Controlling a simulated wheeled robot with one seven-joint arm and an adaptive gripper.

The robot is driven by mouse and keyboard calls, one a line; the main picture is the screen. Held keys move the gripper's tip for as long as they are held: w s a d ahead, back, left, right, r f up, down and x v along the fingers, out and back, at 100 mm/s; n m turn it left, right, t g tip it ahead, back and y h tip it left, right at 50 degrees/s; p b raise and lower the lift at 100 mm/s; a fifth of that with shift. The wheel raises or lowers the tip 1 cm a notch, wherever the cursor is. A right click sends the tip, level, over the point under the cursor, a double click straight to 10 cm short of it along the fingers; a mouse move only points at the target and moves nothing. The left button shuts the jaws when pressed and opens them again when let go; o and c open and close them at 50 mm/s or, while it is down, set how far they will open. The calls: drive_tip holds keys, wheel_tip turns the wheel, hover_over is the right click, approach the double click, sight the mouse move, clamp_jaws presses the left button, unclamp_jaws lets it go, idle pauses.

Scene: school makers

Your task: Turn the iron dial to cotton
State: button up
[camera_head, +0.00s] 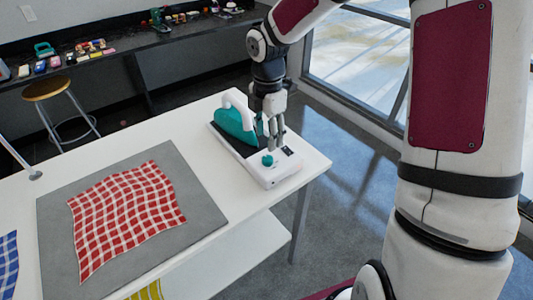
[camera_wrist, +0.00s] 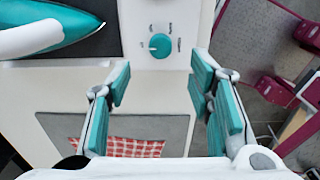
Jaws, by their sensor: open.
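A teal and white iron (camera_head: 235,122) rests on its white base with a dark top plate (camera_head: 264,178). A round teal dial (camera_head: 267,160) sits on the base's near end. In the wrist view the dial (camera_wrist: 163,45) has a small white mark on its left side and small labels around it, too small to read. My gripper (camera_head: 275,145) points down above the base, near the dial. In the wrist view my gripper (camera_wrist: 160,72) is open, with the dial between and beyond its teal fingertips. Nothing is held, and the fingers appear apart from the dial.
The white table (camera_head: 135,150) bears a grey mat (camera_head: 205,205) with a red checked cloth (camera_head: 125,215) on it. A blue checked cloth (camera_head: 8,265) shows at the left edge. A stool (camera_head: 46,88) and a dark counter (camera_head: 180,42) stand behind. The iron's handle (camera_wrist: 30,38) is close left of the dial.

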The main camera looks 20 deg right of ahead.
sight(268, 158)
wheel_tip(268, 158, down, 8)
idle(0.4)
clamp_jaws()
